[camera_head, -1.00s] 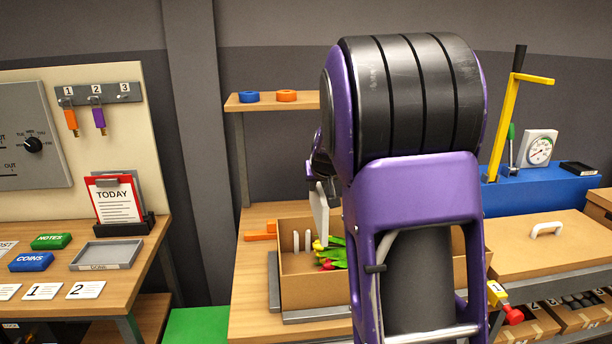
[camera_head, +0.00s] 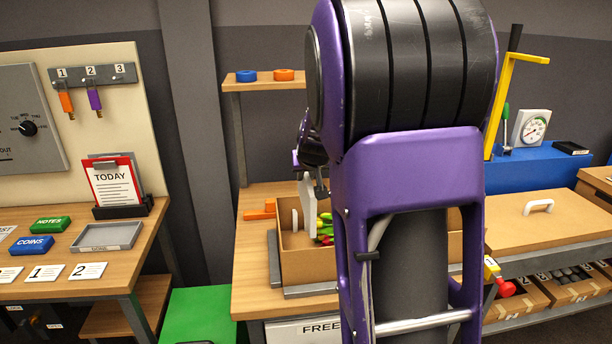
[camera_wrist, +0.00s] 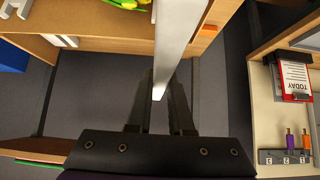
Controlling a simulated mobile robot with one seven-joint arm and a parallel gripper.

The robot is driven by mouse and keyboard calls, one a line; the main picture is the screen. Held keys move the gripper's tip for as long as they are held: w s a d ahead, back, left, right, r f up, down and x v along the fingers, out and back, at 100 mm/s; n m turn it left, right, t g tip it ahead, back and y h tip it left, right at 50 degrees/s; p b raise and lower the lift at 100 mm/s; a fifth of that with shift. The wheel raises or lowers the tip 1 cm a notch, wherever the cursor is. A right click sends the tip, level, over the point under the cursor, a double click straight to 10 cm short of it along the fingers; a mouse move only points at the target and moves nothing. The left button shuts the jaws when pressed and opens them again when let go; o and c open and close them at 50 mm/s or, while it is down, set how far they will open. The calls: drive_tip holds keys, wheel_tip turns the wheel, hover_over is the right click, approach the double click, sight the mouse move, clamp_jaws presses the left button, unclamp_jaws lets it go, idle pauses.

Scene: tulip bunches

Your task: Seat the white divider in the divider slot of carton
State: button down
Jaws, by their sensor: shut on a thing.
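The white divider (camera_head: 309,208) is a thin upright panel at the left end of the open carton (camera_head: 303,262) in the head view. Its lower part overlaps the carton's inside; I cannot tell whether it touches the slot. In the wrist view the divider (camera_wrist: 178,35) runs up from between the fingers of my gripper (camera_wrist: 159,98), which is shut on it. Red and yellow tulips with green leaves (camera_head: 325,230) lie in the carton, just right of the divider. My arm hides the carton's middle and the slot is not clearly visible.
A white tab (camera_head: 294,220) shows inside the carton's left end. A shelf with tape rolls (camera_head: 247,76) is above.

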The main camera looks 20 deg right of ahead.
sight(306, 210)
drive_tip(key=shift+f+b, duration=2.5)
drive_tip(key=shift+f, duration=0.3)
drive_tip(key=shift+f+b, duration=2.35)
drive_tip(key=shift+b, duration=0.2)
drive_tip(key=shift+f, duration=2.2)
drive_tip(key=c, duration=0.7)
unclamp_jaws()
drive_tip(key=shift+c, duration=0.2)
drive_tip(key=shift+r, duration=0.1)
